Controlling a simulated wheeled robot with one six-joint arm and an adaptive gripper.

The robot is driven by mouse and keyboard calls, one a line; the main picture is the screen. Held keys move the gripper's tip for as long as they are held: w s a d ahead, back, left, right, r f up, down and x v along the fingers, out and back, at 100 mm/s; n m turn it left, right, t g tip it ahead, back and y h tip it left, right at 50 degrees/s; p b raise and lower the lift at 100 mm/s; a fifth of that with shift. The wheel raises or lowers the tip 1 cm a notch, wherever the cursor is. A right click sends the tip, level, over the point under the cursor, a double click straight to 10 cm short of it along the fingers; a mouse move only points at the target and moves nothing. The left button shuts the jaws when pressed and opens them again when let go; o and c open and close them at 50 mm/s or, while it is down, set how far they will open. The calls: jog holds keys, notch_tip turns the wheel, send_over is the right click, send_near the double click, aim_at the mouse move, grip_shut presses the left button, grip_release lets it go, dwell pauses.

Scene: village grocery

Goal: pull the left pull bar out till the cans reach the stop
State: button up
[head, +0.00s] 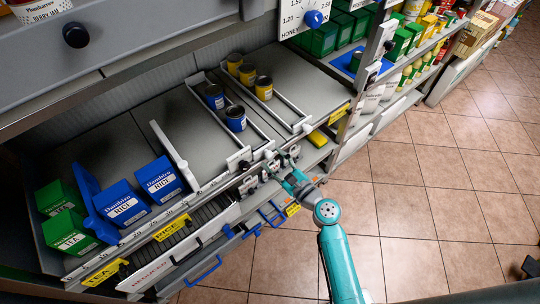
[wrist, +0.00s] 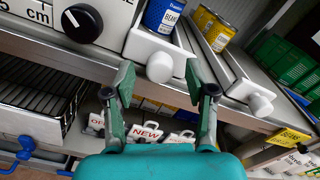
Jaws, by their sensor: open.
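The left pull bar (wrist: 148,47) is a white bar with a round white knob, in front of a blue can (wrist: 163,14). In the wrist view its knob lies between the tips of my gripper (wrist: 160,78), which is open; I cannot tell if the fingers touch it. The right pull bar (wrist: 232,78) has a similar knob and stands right of my gripper, with yellow cans (wrist: 214,27) behind it. In the head view, blue cans (head: 235,118) stand in the left lane and yellow cans (head: 263,88) in the right lane, back from the shelf's front edge. My gripper (head: 279,165) is at that edge.
Blue rice boxes (head: 122,204) and green tea boxes (head: 70,232) stand left on the shelf (head: 120,148). A black knob (wrist: 82,22) sits left of my fingers. Hanging tags (wrist: 146,132) and a wire basket (wrist: 40,95) are below. Open tiled floor (head: 430,210) lies right.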

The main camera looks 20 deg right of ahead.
jog(key=shift+x, duration=1.2)
grip_shut()
